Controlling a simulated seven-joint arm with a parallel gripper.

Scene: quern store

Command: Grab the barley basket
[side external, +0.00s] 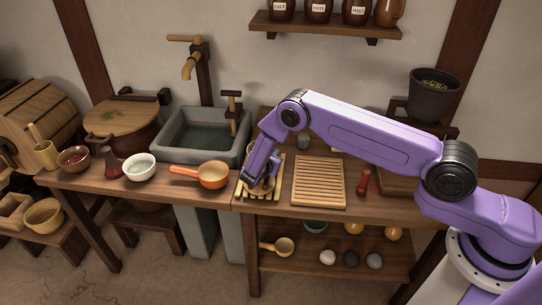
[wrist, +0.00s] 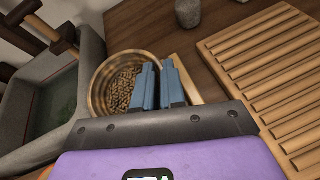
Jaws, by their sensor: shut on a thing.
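The barley basket (wrist: 103,80) is a round tan bowl with a brown, textured inside, seen in the wrist view. My gripper (wrist: 158,72) has its two blue-grey fingers at the basket's right side and is shut on it at the rim. In the side view my gripper (side external: 265,177) points down at the basket (side external: 262,188), which is partly hidden by the fingers. The basket is over a small slatted wooden rack (side external: 276,191) on the table; I cannot tell whether it touches the rack.
A larger slatted board (side external: 318,182) lies right of the rack, with a red-handled item (side external: 364,182) beyond it. An orange pan (side external: 213,175) and a white bowl (side external: 139,167) stand left. A stone sink (side external: 203,140) is behind.

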